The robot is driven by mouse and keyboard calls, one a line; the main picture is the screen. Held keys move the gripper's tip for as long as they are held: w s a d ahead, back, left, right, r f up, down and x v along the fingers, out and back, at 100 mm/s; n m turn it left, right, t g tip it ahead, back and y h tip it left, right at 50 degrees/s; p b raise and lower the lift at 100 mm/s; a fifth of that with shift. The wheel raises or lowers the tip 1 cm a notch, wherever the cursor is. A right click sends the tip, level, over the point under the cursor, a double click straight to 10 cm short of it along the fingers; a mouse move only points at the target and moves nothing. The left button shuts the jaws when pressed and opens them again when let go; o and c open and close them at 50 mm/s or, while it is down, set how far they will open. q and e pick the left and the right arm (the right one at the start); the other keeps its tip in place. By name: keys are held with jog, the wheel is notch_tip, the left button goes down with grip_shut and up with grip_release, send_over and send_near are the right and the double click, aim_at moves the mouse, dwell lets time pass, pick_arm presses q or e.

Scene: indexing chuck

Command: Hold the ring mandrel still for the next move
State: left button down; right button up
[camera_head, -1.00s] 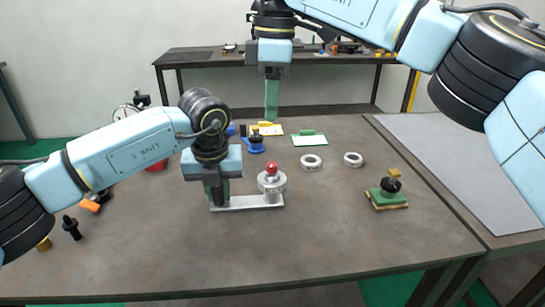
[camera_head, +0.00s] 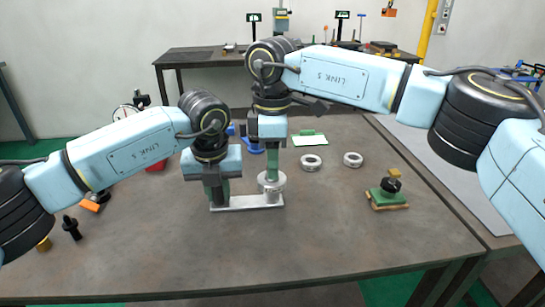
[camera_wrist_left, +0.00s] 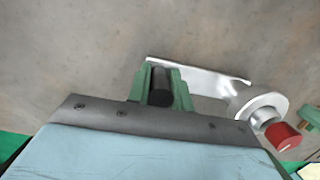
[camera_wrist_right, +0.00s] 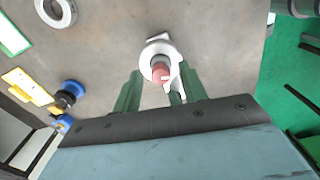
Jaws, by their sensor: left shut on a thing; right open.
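A silver fixture, which I take for the ring mandrel, has a flat bar (camera_head: 245,202) lying on the table and a round flanged part (camera_head: 272,182) at its right end. A red knob tops that part, seen in the left wrist view (camera_wrist_left: 283,136) and right wrist view (camera_wrist_right: 160,71). My left gripper (camera_head: 216,197) is shut on a black post (camera_wrist_left: 160,86) at the bar's left end. My right gripper (camera_wrist_right: 162,82) is open, pointing down above the flanged part, with the red knob between its fingers in its wrist view. In the head view, its fingers hide the knob.
Two silver rings (camera_head: 311,162) (camera_head: 353,159) lie right of the fixture. A green block with a black knob (camera_head: 388,193) stands further right. A white-and-green plate (camera_head: 309,138) lies behind. Black and orange parts (camera_head: 90,205) are at left. The front of the table is clear.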

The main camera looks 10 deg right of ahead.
pick_arm(q)
jog(key=shift+a+f, duration=0.1)
pick_arm(e)
grip_shut()
